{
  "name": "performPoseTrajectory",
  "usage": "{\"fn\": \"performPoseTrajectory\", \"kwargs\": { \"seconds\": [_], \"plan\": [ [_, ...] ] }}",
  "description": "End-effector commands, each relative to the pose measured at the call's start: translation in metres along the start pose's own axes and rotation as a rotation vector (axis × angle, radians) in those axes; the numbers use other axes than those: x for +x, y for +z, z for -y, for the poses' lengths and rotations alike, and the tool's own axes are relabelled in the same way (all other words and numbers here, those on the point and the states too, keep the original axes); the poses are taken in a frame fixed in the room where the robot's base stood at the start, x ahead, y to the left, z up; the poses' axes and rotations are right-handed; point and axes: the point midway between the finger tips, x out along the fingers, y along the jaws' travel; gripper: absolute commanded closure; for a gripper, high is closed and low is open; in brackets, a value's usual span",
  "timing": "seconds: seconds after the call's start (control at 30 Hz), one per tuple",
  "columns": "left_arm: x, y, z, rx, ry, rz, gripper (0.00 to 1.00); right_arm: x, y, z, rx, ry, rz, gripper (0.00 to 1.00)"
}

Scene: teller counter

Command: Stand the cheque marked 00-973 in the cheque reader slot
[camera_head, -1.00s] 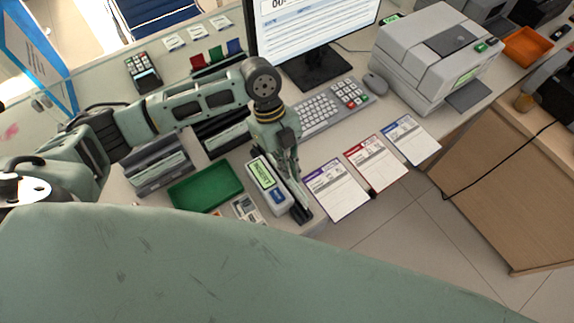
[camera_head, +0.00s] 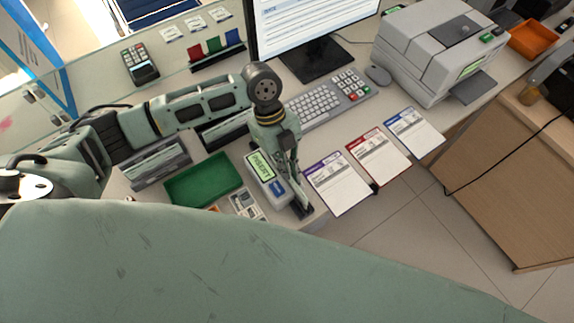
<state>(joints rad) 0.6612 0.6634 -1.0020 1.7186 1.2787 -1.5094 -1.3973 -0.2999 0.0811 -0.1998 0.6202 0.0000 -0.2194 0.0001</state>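The cheque reader (camera_head: 256,162) is a small grey-white device with a lit green display, near the counter's front edge. The display's writing is too small to read surely. My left gripper (camera_head: 301,208) points down at the reader's right side, close against it; its fingers and wrist cover part of the reader, and the slot cannot be made out. The fingertips look close together, but I cannot tell whether a thin cheque is between them. I cannot pick out a cheque marked 00-973. My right gripper is not in view.
Purple-, red- and blue-headed slips (camera_head: 338,184) lie to the right. A green tray (camera_head: 204,180) and a small compartment tray (camera_head: 246,205) are at left. Behind are a keyboard (camera_head: 313,104), monitor (camera_head: 312,25) and grey printer (camera_head: 432,60). The front edge is near the gripper.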

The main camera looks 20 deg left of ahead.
Motion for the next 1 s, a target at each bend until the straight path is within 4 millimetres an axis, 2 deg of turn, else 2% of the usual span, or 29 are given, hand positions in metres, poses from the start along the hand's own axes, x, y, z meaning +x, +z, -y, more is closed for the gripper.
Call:
{"fn": "performPoseTrajectory", "kwargs": {
  "seconds": [0.4, 0.7, 1.0],
  "plan": [
    [0.0037, 0.0014, 0.0001, 0.000, 0.000, 0.000, 1.00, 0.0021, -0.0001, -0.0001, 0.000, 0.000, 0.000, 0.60],
    [0.0036, 0.0014, 0.0002, 0.000, 0.000, 0.000, 0.73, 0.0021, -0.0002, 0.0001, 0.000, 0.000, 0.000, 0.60],
    [0.0035, 0.0014, 0.0002, 0.000, 0.000, 0.000, 0.73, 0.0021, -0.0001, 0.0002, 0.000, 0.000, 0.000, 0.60]
  ]
}}
